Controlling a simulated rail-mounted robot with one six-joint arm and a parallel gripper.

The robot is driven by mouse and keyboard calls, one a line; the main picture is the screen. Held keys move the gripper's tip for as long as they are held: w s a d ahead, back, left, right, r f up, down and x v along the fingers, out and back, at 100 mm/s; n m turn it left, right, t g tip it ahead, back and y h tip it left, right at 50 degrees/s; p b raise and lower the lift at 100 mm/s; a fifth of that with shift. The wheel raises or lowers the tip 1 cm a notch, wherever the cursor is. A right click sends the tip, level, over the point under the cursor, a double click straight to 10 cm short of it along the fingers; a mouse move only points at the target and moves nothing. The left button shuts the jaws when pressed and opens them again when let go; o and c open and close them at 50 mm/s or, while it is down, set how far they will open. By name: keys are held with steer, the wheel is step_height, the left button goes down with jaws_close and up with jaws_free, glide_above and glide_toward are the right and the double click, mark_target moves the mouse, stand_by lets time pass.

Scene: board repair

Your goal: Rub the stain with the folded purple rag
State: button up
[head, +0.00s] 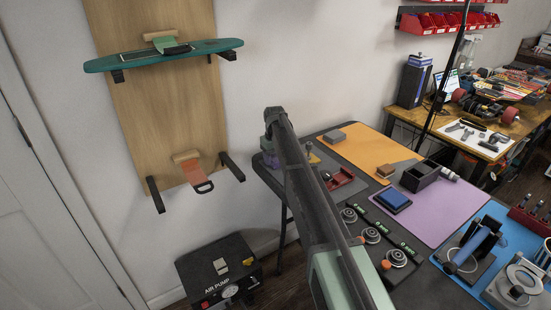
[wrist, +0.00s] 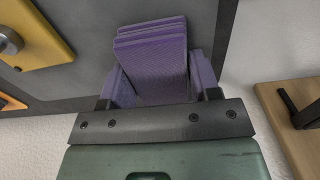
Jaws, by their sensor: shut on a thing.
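The folded purple rag (wrist: 152,50) shows in the wrist view as a stack of layers between my two fingers. My gripper (wrist: 160,85) is shut on it, over the dark grey bench top (wrist: 85,85). In the head view, my gripper (head: 270,150) is at the far left corner of the bench, mostly hidden behind my arm. A bit of purple shows there, but I cannot tell rag from fingers. I cannot make out a stain in either view. Whether the rag touches the bench is unclear.
The bench holds an orange mat (head: 357,150), a purple mat (head: 440,217), a red tool (head: 340,180) and a black box (head: 419,177). A wall board (head: 160,110) carries a teal skateboard deck (head: 110,62). An air pump (head: 222,270) stands on the floor.

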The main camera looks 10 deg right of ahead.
steer(key=shift+r+p, duration=2.85)
steer(key=shift+r, duration=0.15)
step_height(320, 180, up, 3)
steer(key=p, duration=0.3)
steer(key=shift+r, duration=0.1)
steer(key=shift+d, duration=0.15)
